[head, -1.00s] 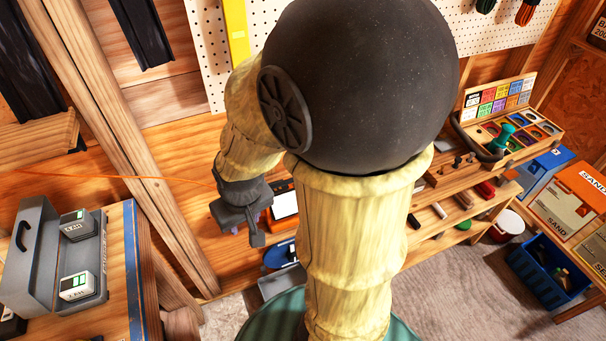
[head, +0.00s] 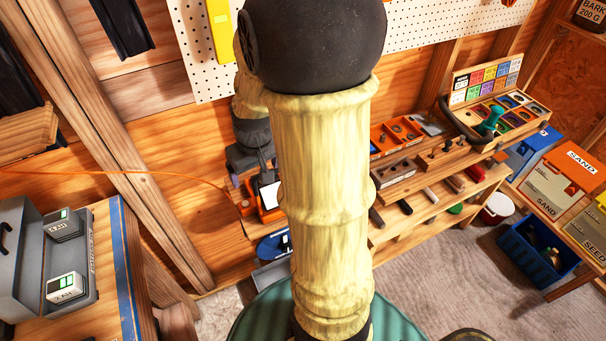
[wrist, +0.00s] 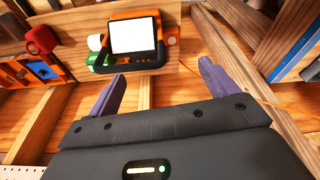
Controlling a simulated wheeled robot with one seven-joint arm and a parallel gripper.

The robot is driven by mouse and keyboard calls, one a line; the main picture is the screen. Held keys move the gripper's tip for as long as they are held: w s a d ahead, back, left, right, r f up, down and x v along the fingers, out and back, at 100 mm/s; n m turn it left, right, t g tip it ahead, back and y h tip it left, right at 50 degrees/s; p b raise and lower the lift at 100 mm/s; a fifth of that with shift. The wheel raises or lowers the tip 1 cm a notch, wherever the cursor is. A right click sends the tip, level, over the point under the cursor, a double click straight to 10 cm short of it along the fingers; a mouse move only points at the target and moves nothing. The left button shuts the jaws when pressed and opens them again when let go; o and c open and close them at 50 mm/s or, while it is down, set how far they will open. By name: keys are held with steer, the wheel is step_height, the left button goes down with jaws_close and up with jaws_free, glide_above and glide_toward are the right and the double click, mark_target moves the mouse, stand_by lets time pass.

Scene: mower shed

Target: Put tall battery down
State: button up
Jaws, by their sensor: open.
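Two grey-and-white batteries with green marks stand in a grey charger case (head: 25,262) at the left of the head view. One is the rear battery (head: 63,224) and the other the front battery (head: 66,288). I cannot tell which is the tall one. My gripper (head: 252,172) is well right of them, partly behind my arm, near the back wall. In the wrist view my gripper (wrist: 163,76) is open, with two purple fingers apart and nothing between them. No battery shows in the wrist view.
An orange device (head: 266,200) with a white screen sits on a shelf by my gripper; it also shows in the wrist view (wrist: 133,38). The wooden bench (head: 100,235) carries the charger. Tool shelves (head: 430,205) and a blue crate (head: 538,250) stand to the right.

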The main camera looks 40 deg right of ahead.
steer(key=w+d+f+m+b, duration=0.1)
steer(key=d+f, duration=0.1)
steer(key=d, duration=1.6)
steer(key=shift+w+t+b, duration=0.3)
steer(key=shift+w+b, duration=0.1)
steer(key=shift+f, duration=0.15)
steer(key=shift+m, duration=0.3)
steer(key=p+x, duration=0.2)
steer(key=x, duration=1)
steer(key=shift+d, duration=0.15)
steer(key=shift+f, duration=0.1)
steer(key=shift+p+x, duration=0.85)
steer(key=shift+x, duration=1.7)
steer(key=shift+d, duration=0.15)
